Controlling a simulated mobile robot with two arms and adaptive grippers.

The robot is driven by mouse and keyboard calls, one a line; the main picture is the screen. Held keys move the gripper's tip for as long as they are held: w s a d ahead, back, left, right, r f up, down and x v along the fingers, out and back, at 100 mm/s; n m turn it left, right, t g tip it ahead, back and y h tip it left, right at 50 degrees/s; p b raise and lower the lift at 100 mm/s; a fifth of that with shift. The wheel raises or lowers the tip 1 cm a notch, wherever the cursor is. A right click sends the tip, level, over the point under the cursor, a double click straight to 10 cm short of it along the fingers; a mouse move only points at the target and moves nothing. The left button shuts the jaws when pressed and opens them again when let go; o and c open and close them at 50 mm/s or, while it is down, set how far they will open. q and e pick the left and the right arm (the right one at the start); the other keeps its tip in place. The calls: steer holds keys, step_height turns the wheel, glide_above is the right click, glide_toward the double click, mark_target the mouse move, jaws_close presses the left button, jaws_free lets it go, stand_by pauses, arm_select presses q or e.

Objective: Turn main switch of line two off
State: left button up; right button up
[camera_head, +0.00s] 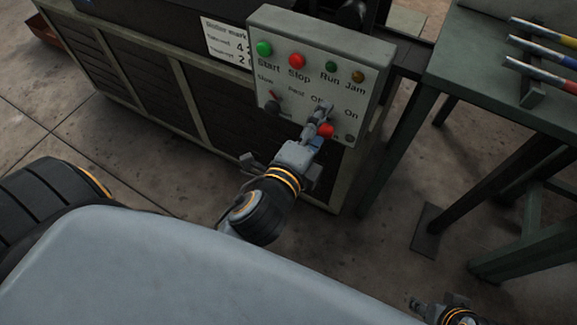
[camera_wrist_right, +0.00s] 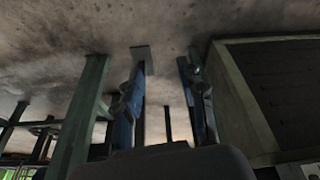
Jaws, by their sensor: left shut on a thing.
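A grey control box (camera_head: 375,80) faces me on the machine. Its rotary main switch with a red part (camera_head: 327,130) sits at the lower right of the panel, below the words Off and On. My left gripper (camera_head: 322,116) is at the switch and shut on it. The fingers cover most of the switch, so I cannot tell which way it points. My right gripper shows in part at the bottom of the head view (camera_head: 424,308). In the right wrist view its two blue fingers (camera_wrist_right: 166,92) stand apart with nothing between them.
The panel also has a green Start button (camera_head: 264,48), a red Stop button (camera_head: 297,61), Run (camera_head: 331,66) and Jam (camera_head: 358,76) lamps and a smaller selector (camera_head: 273,108). A green table (camera_head: 480,85) with coloured-handled tools stands close at the right.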

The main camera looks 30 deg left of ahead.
arm_select(q)
steer(key=s+p, duration=0.1)
steer(key=s, duration=1.1)
steer(key=shift+s+a+r+p, duration=0.15)
steer(key=shift+r+p, duration=0.15)
steer(key=shift+p, duration=0.1)
arm_select(e)
steer(key=x, duration=0.6)
steer(key=shift+f, duration=0.25)
steer(key=shift+s+r, duration=0.1)
steer(key=shift+s, duration=0.05)
